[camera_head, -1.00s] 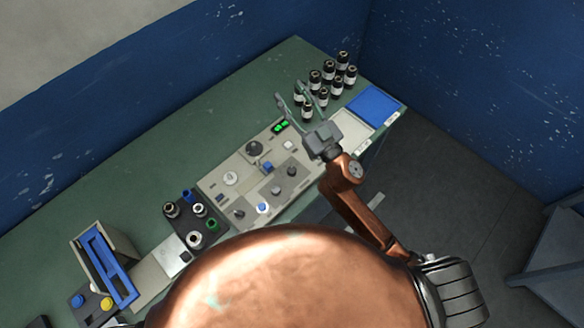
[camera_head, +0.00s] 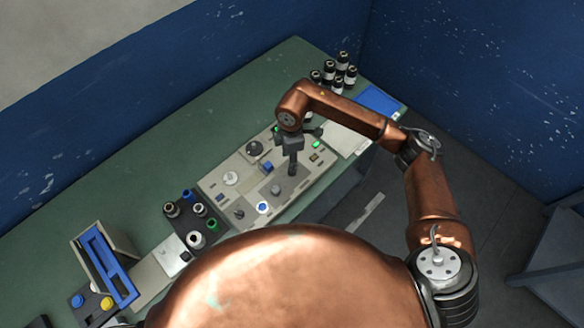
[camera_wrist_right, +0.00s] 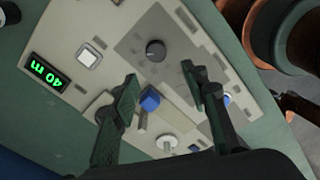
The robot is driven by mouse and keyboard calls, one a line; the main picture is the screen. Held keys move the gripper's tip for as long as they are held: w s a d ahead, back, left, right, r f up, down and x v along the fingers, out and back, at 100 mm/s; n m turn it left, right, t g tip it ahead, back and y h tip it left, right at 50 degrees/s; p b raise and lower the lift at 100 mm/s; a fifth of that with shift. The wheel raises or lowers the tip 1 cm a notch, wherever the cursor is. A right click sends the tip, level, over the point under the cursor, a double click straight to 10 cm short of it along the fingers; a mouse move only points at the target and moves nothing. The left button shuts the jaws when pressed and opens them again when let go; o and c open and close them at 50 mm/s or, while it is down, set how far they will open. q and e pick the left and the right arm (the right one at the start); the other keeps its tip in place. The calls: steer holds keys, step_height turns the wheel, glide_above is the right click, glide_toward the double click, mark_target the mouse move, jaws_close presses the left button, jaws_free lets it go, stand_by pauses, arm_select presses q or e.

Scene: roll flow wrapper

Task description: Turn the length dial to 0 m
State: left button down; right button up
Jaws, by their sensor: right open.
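The grey control panel (camera_head: 222,192) lies on the green bench. In the wrist view its display (camera_wrist_right: 47,73) reads 40 m in green. Near it are a white square button (camera_wrist_right: 88,57) and, on a darker grey plate, a small dark dial (camera_wrist_right: 155,50). I cannot read dial labels, so which one sets length is unclear. My right gripper (camera_wrist_right: 160,78) is open above the panel, pointing down. The dark dial shows between and slightly beyond its fingers; contact cannot be seen. In the head view the right gripper (camera_head: 292,170) covers that area. My left gripper is out of view.
A blue block (camera_wrist_right: 150,100) and a white dial (camera_wrist_right: 167,143) stand close to the fingers. Dark bottles (camera_head: 342,70) stand at the back right; a blue-framed holder (camera_head: 105,262) stands at the left.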

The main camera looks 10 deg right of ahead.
steer(key=f, duration=0.3)
steer(key=d+f, duration=0.1)
steer(key=f, duration=0.2)
steer(key=shift+w+d+f, duration=0.1)
steer(key=shift+w, duration=0.1)
steer(key=shift+f, duration=0.75)
steer(key=shift+c, duration=0.3)
jaws_close()
